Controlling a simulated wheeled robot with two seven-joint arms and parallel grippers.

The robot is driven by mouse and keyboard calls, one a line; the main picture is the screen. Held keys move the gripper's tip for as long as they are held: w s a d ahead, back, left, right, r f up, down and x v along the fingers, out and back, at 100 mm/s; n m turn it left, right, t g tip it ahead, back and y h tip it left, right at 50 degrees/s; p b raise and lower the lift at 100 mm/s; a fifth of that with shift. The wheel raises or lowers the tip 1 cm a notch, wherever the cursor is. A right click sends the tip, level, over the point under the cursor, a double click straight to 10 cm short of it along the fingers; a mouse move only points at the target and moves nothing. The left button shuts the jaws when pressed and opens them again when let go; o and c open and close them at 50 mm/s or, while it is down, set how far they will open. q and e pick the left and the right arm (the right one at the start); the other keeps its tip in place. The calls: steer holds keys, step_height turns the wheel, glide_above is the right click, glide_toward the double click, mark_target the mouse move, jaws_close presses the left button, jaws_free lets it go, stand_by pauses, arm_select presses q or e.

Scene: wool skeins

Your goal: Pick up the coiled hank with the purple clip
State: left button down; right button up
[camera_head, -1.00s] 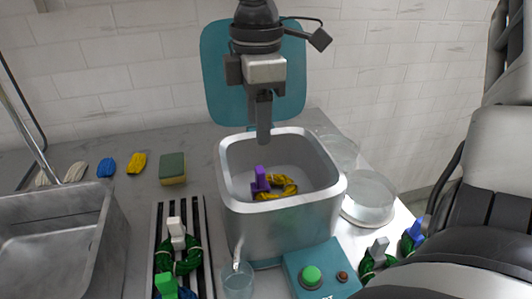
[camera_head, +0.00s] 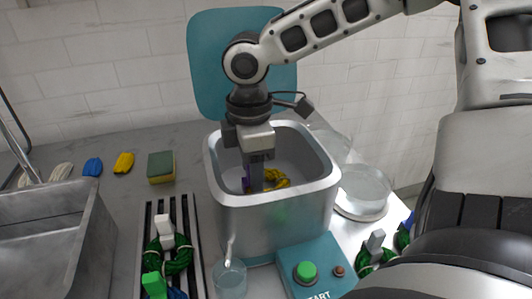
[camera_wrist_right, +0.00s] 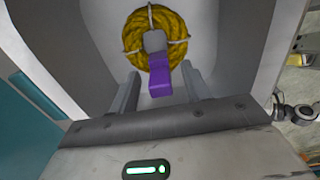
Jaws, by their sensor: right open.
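The yellow coiled hank (camera_head: 279,178) with the purple clip (camera_head: 245,182) lies inside the grey open-topped tub. In the right wrist view the hank (camera_wrist_right: 135,38) is a round yellow coil with pale ties, and the purple clip (camera_wrist_right: 160,78) stands out from its middle. My right gripper (camera_head: 256,186) reaches down into the tub, hiding part of the clip and coil in the head view. In the right wrist view its two fingers (camera_wrist_right: 160,90) are apart, with the clip's end between them; contact is not visible. My left gripper is not in view.
The tub (camera_head: 277,215) has high walls close around my right gripper and a raised teal lid (camera_head: 205,75) behind. A control box with a green button (camera_head: 306,271) and a glass (camera_head: 230,280) stand in front. A rack (camera_head: 141,240) with green hanks stands left, beside the sink.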

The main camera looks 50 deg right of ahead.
jaws_close()
steer(key=shift+r, duration=0.15)
